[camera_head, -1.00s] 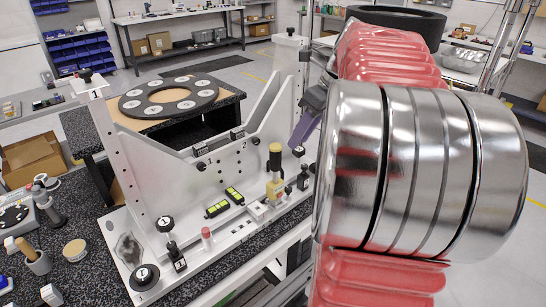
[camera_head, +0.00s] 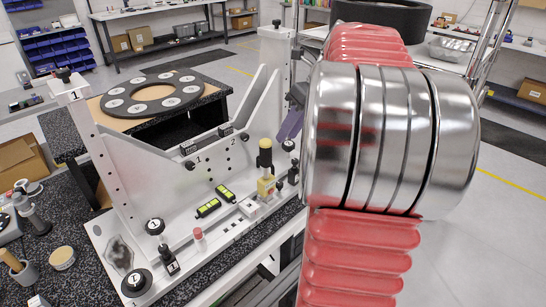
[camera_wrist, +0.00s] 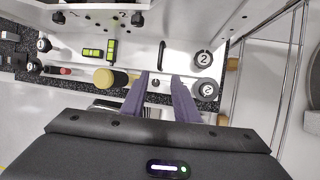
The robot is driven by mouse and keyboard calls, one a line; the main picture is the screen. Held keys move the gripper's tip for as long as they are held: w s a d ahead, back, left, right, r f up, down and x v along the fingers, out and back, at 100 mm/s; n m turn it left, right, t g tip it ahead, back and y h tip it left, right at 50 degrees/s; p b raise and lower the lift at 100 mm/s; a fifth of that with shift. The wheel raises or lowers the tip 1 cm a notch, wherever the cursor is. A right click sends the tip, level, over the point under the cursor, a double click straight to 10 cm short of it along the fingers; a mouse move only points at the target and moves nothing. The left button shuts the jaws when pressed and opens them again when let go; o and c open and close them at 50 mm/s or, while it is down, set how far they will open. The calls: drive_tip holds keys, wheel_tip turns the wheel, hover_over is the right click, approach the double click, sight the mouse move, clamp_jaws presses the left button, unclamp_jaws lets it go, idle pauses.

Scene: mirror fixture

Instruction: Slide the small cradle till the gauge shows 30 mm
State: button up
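The white fixture (camera_head: 165,235) stands on the speckled bench, with a tall plate and marked knobs. Two yellow-green gauge displays (camera_head: 208,207) lie on its base; their digits are too small to read. They also show in the wrist view (camera_wrist: 92,53). I cannot tell for sure which part is the small cradle. My gripper (camera_wrist: 163,76) has its purple fingers apart, right of the yellow cap (camera_wrist: 108,78), with a small dark knob (camera_wrist: 156,83) showing between them. I see no contact.
A knob marked 2 (camera_wrist: 203,59) is close right of my fingers, with another below it. A black handle (camera_wrist: 162,50) lies just beyond the fingertips. The fixture's tall white post (camera_head: 276,60) is near my arm. A black ring plate (camera_head: 152,94) lies on a table behind.

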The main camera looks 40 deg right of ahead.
drive_tip(key=x, duration=1.1)
drive_tip(key=shift+r, duration=0.1)
drive_tip(key=shift+c, duration=0.7)
clamp_jaws()
